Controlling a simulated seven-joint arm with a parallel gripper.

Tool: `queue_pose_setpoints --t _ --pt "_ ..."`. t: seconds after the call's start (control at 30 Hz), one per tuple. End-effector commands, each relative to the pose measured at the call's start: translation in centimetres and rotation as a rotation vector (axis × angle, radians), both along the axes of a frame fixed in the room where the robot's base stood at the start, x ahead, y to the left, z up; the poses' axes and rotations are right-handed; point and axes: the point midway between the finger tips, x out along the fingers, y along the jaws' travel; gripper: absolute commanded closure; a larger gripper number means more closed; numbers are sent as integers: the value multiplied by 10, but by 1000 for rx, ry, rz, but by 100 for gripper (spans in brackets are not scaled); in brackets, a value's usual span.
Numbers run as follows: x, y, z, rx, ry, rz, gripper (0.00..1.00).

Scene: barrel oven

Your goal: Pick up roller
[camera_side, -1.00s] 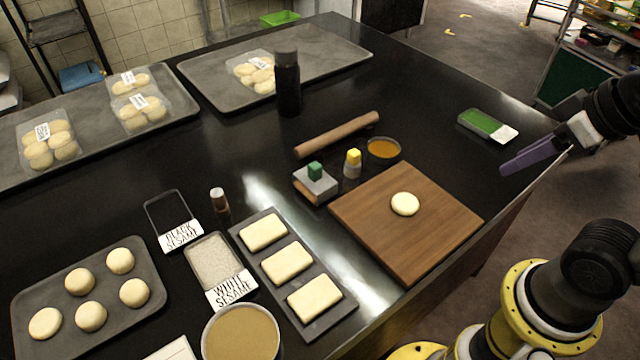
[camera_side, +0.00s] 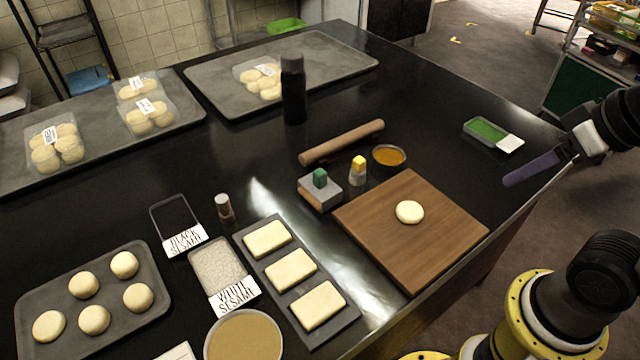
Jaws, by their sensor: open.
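The roller (camera_side: 341,142) is a brown wooden rolling pin. It lies on the black table behind the green-topped block and the yellow-topped shaker, slanting up to the right. My gripper (camera_side: 530,171) is at the right, over the table's right edge, with a purple finger pointing left. It is open and holds nothing that I can see.
A wooden board (camera_side: 411,230) with a dough round (camera_side: 409,212) lies in front of the roller. An orange bowl (camera_side: 389,157) stands by the roller's right end. A dark bottle (camera_side: 293,90) stands behind it. The green tray (camera_side: 492,134) is near my gripper.

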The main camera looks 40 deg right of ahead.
Motion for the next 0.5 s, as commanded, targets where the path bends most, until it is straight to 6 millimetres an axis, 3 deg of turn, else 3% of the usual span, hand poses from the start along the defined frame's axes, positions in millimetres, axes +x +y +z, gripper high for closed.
queue_pose_setpoints --t 0.13,0.27,0.4,0.5 --pt "12 0 31 139 -24 -261 34" --pt "44 4 66 279 2 -522 34" --pt "95 14 95 404 63 -792 34" --pt "135 25 105 462 110 -957 34"
